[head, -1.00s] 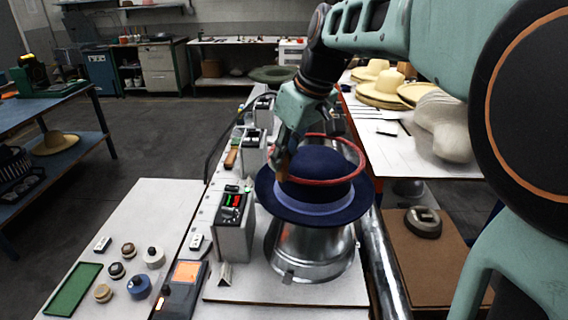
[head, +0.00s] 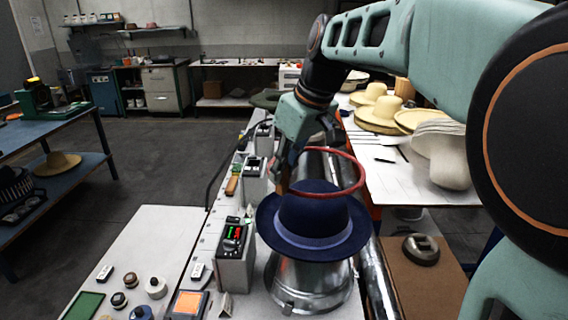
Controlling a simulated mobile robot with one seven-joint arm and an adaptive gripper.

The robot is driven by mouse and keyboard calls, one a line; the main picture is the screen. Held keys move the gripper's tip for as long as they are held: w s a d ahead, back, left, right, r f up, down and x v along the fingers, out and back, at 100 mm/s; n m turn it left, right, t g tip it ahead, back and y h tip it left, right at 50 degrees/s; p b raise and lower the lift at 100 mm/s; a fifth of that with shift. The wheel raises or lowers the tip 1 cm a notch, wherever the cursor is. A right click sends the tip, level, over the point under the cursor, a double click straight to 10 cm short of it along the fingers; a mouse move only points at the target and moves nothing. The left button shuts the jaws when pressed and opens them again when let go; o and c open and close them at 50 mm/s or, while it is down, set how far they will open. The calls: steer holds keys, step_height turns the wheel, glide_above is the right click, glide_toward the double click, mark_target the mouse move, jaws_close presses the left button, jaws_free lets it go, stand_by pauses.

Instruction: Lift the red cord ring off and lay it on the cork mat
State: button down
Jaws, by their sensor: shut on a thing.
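The red cord ring (head: 363,174) is in the head view, held tilted above the crown of the dark blue hat (head: 315,215). Its lower edge crosses in front of the crown top in the picture. My gripper (head: 284,182) is shut on the ring's left side, at the left of the crown. The fingertips are small and partly hard to make out. The hat sits brim down on a shiny metal block (head: 310,288). A brown cork-like mat (head: 440,288) lies at the lower right, partly hidden by my arm.
A dark metal weight-like object (head: 421,249) sits on the brown mat. A grey control box (head: 235,262) stands left of the hat. A metal pipe (head: 374,285) runs between the hat and the mat. Straw hats (head: 378,112) and a pale hat form (head: 443,155) stand behind.

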steer(key=shift+r+p, duration=2.45)
steer(key=shift+r, duration=0.75)
steer(key=shift+s+f, duration=0.1)
